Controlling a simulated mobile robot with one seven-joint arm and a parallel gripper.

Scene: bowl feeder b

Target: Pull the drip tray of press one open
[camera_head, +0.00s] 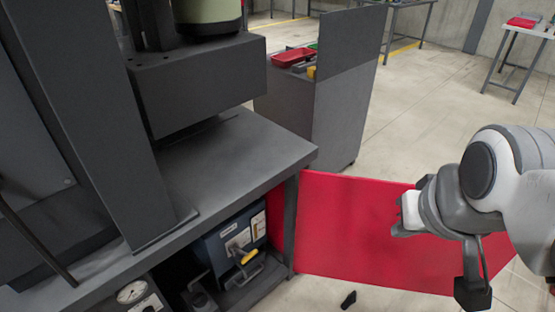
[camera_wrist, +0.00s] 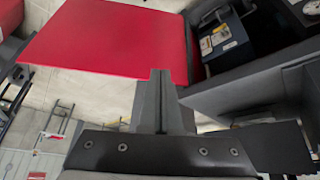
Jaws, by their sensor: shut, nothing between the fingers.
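The dark grey press (camera_head: 200,85) stands at the left of the head view, with a flat grey bed (camera_head: 235,160). I cannot make out a drip tray for certain in either view. Below the bed is an open bay, and a red panel (camera_head: 350,225), like a swung-open door, stands out to its right. My gripper (camera_head: 397,222) is in front of this panel's right part, apart from the press. In the wrist view my gripper (camera_wrist: 160,75) is shut and empty, its tips overlapping the panel's lower edge (camera_wrist: 100,45); contact cannot be told.
In the bay sit a blue box (camera_head: 230,245) with a yellow-gripped handle (camera_head: 248,257) and a round gauge (camera_head: 132,292). A small black object (camera_head: 348,299) lies on the floor. A grey cabinet (camera_head: 320,110) with a red bin (camera_head: 293,57) stands behind.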

